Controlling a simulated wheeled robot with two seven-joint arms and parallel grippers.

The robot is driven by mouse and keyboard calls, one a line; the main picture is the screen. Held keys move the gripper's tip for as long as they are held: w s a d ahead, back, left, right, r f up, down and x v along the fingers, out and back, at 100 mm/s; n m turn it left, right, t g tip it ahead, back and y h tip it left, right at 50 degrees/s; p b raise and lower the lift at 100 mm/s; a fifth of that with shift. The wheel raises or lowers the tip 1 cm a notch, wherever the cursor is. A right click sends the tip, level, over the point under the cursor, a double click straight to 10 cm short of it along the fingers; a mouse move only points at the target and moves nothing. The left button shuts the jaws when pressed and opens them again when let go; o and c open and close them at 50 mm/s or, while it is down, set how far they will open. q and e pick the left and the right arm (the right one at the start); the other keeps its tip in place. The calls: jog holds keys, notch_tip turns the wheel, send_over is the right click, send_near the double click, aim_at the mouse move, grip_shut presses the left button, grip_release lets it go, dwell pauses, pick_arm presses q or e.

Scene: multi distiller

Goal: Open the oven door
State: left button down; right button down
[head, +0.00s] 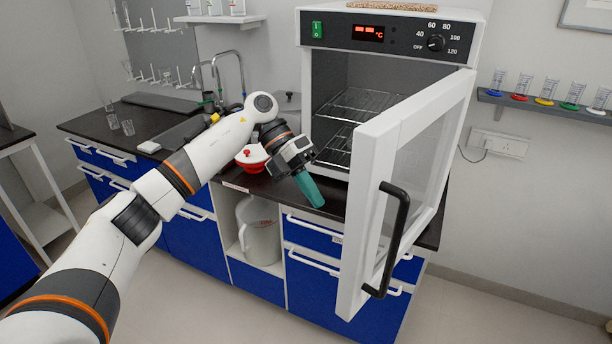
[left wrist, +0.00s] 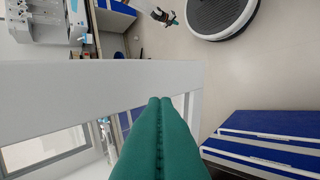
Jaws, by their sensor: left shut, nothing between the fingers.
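The white oven (head: 340,75) stands on the dark counter with its chamber and wire racks showing. Its glazed door (head: 405,165) is swung well open toward the right front. The black door handle (head: 393,240) is on the door's outer face, near its free edge. My left gripper (head: 312,197) is shut and empty, with green fingers pointing down in front of the open chamber, left of the door and apart from the handle. In the left wrist view, the shut fingers (left wrist: 160,120) lie in front of a white panel, likely the door frame. My right gripper is not in view.
A sink with a tap (head: 228,70) and a red-and-white vessel (head: 252,157) are left of the oven. A white jug (head: 259,230) stands in the open shelf below. Coloured-base glasses (head: 545,92) sit on a wall shelf at right. Floor before the cabinets is clear.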

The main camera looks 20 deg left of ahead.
pick_arm(q)
jog(key=s+d+f+p, duration=0.2)
jog(key=d+f+p, duration=0.1)
jog(key=d, duration=0.4)
jog(key=shift+s, duration=0.1)
